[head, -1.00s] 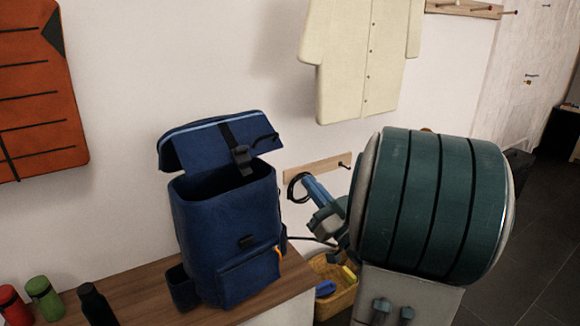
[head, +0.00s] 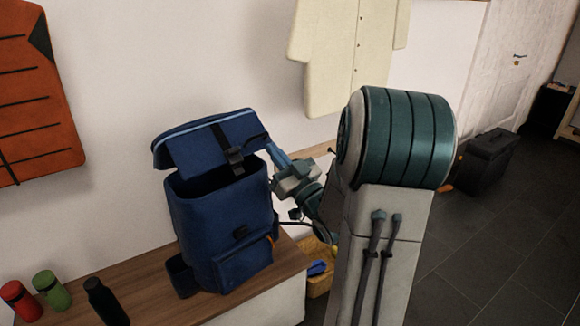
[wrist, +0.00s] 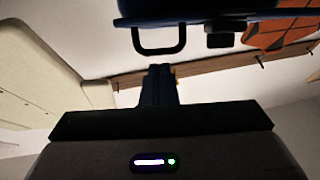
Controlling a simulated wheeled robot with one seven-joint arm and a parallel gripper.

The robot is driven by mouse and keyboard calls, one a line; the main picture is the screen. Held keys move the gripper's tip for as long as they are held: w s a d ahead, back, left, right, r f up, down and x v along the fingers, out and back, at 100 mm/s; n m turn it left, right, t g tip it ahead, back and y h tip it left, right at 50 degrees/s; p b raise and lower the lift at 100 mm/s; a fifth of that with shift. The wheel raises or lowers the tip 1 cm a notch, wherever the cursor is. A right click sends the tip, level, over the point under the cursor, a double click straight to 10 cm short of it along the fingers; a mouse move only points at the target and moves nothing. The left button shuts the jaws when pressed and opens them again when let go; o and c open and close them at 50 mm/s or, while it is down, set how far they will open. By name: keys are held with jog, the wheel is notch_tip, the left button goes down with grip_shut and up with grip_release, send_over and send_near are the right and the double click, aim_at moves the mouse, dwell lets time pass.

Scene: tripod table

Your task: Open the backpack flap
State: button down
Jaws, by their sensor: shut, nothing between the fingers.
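The dark blue backpack (head: 222,225) stands upright on a wooden bench. Its flap (head: 190,150) is raised and tilted back, and the dark mouth of the bag shows below it. A black strap with a buckle (head: 234,154) hangs on the flap's front. My gripper (head: 271,150) is shut and empty at the flap's right edge; whether it touches is unclear. In the wrist view, my gripper's fingertips (wrist: 160,68) are just below a dark loop (wrist: 158,48) that hangs under the dark blue flap edge (wrist: 200,14).
The bench (head: 155,290) also holds a red bottle (head: 20,301), a green bottle (head: 51,290) and a black bottle (head: 104,302) at the left. A yellow basket (head: 320,281) is beside the bench. A cream coat (head: 350,50) and an orange garment (head: 35,90) hang on the wall.

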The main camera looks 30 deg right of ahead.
jog(key=shift+x, duration=1.95)
jog(key=shift+w+r+p, duration=0.15)
jog(key=shift+r+p, duration=0.35)
jog(key=shift+p, duration=0.2)
